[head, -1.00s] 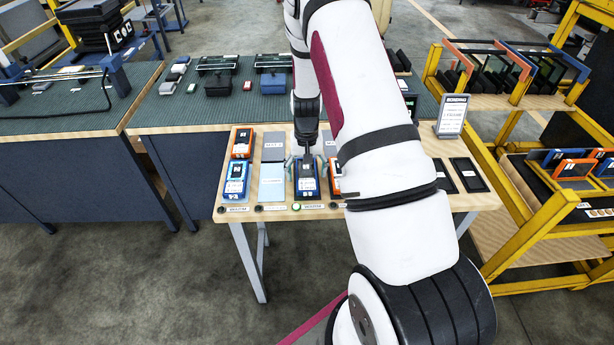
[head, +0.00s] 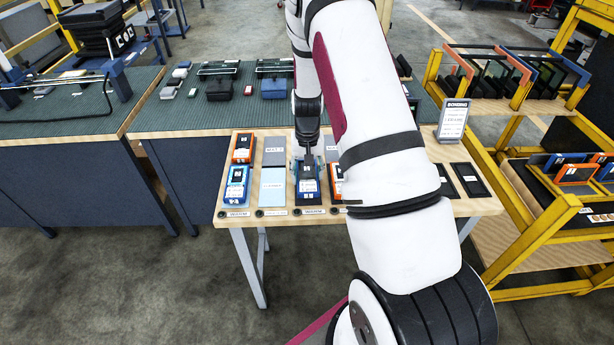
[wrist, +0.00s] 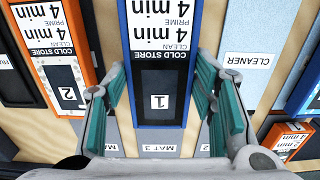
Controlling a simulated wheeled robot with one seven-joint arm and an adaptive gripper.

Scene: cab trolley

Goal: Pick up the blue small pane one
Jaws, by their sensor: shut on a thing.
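In the wrist view this blue-framed pane (wrist: 160,80) bears a "1" tag and a "COLD STORE" label. My gripper (head: 308,166) is over its far part. In the wrist view my gripper's green-padded fingers (wrist: 160,112) lie along both sides of the blue frame and are shut on it. The pane looks at bench level; whether it is lifted at all cannot be told.
An orange-framed pane (wrist: 60,75) tagged "2" is close beside the held one. A "CLEANER" pad (head: 271,186) lies on its other side. A blue device (head: 235,184) is further left on the wooden bench (head: 390,214). Yellow racks (head: 525,225) stand at right.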

